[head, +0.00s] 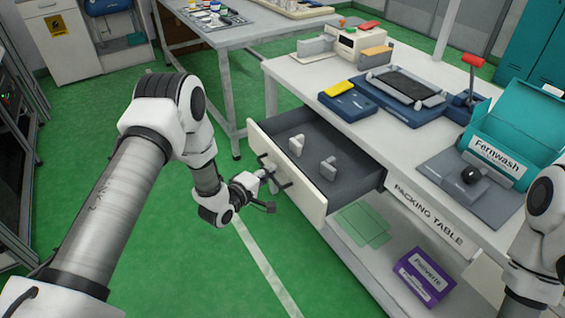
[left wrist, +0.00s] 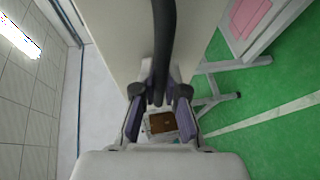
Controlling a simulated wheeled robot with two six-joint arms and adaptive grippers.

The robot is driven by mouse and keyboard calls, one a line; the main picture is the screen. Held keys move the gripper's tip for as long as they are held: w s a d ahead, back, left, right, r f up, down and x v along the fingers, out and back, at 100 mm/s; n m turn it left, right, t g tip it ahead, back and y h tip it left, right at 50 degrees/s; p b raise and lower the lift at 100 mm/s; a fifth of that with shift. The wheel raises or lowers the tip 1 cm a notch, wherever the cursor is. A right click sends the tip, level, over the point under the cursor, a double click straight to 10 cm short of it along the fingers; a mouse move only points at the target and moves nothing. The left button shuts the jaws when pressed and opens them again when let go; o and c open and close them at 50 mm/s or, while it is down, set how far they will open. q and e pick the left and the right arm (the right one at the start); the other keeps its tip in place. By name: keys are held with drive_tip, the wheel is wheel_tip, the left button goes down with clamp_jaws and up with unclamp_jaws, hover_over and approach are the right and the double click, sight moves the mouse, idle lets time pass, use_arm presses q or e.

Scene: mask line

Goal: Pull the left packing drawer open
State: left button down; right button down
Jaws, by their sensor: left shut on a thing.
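The left packing drawer (head: 330,210) is pulled out of the packing table (head: 430,187), its grey inside showing. Its pale front panel (head: 302,194) faces my left arm. Two small light-grey blocks stand inside, one nearer the front (head: 296,146) and one to the right (head: 328,168). My left gripper (head: 266,176) is at the dark handle on the drawer front. In the left wrist view, its two fingers (left wrist: 160,100) are closed around the dark handle bar (left wrist: 164,45). My right arm shows at the right edge of the head view, but its gripper is out of view.
On the table top stand a teal box (head: 515,130), a blue fixture with a dark plate (head: 405,85), a yellow-topped blue box (head: 348,100) and a white machine (head: 358,42). A purple box (head: 426,276) lies on the lower shelf. Green floor (head: 190,270) is clear before the drawer.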

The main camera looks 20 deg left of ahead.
use_arm(q)
drive_tip(key=shift+s+a, duration=0.55)
drive_tip(key=shift+s, duration=0.25)
drive_tip(key=shift+s+a, duration=0.55)
drive_tip(key=shift+s, duration=0.2)
drive_tip(key=c, duration=1.5)
unclamp_jaws()
drive_tip(key=v, duration=1.2)
drive_tip(key=shift+f, duration=0.1)
